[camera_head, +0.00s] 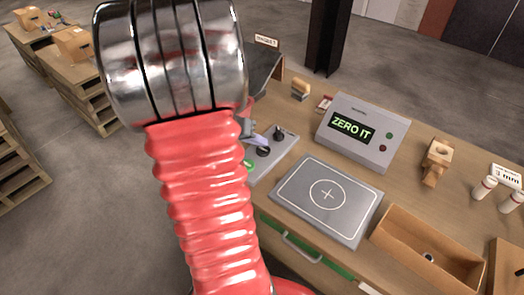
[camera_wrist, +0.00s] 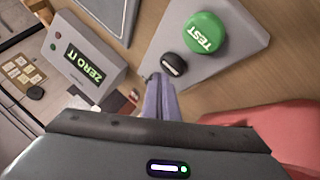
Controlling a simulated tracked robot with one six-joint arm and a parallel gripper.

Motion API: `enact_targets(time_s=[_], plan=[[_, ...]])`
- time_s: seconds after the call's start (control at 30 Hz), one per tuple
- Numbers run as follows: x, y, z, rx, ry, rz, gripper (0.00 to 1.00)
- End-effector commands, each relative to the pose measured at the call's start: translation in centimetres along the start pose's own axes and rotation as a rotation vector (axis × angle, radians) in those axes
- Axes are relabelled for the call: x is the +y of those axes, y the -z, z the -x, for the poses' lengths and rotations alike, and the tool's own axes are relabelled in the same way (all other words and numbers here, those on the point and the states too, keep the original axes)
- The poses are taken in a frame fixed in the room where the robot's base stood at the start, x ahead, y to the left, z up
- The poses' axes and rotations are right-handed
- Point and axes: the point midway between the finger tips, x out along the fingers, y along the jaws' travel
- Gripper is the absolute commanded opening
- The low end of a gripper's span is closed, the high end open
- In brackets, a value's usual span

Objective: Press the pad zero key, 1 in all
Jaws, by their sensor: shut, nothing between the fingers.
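A grey key panel (camera_head: 276,152) lies on the bench. In the wrist view the green key (camera_wrist: 205,32) reads TEST, and a black key (camera_wrist: 174,65) has a white label too small to read. I cannot tell which black key is pad zero. My gripper (camera_wrist: 157,80) is shut and empty, its tips close beside that black key; contact cannot be told. My arm partly hides the gripper and panel in the head view.
A display box (camera_head: 358,133) reads ZERO IT, with green and red buttons. A grey pad (camera_head: 328,199) with a cross mark lies right of the panel. An open wooden tray (camera_head: 386,246), a wooden block (camera_head: 437,152) and white bottles (camera_head: 484,187) stand farther right.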

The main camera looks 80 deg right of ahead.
Motion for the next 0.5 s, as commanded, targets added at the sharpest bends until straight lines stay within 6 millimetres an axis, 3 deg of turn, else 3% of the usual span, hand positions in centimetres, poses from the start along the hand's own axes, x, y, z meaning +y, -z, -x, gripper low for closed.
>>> enact_targets(time_s=[0.5], plan=[[-0.15,-0.43,-0.64,0.000,0.000,0.000,0.00]])
